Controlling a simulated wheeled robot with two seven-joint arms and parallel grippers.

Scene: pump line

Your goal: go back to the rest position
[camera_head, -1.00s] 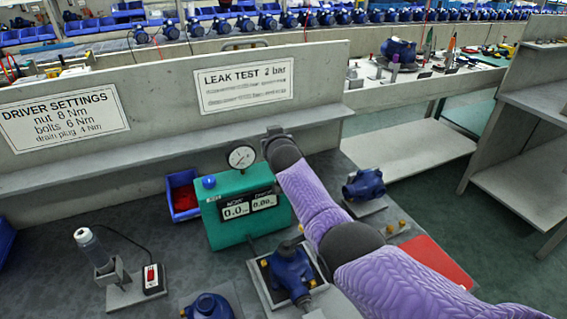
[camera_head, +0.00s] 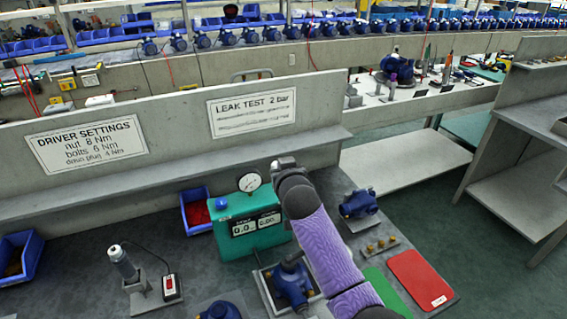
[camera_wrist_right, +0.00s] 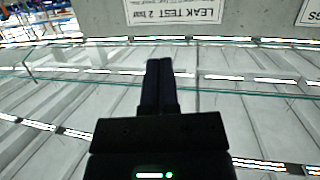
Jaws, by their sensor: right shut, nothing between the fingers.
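My right arm comes in from the lower right of the head view, in its purple sleeve, and reaches up over the bench beside the green leak tester (camera_head: 252,228). Its hand end is hidden or too small to make out in the head view. In the right wrist view my right gripper (camera_wrist_right: 158,66) points away from the camera with its dark fingers together and nothing between them. Behind the fingers are bright strips and grey panels, and part of the LEAK TEST sign (camera_wrist_right: 172,11) at the top edge. My left gripper is not in view.
On the bench, a blue pump (camera_head: 292,283) sits in a fixture by my arm, and another blue pump (camera_head: 358,204) stands behind. A driver (camera_head: 123,265) stands at the left. A red mat (camera_head: 420,279) lies at right. A low wall (camera_head: 165,140) with signs runs behind.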

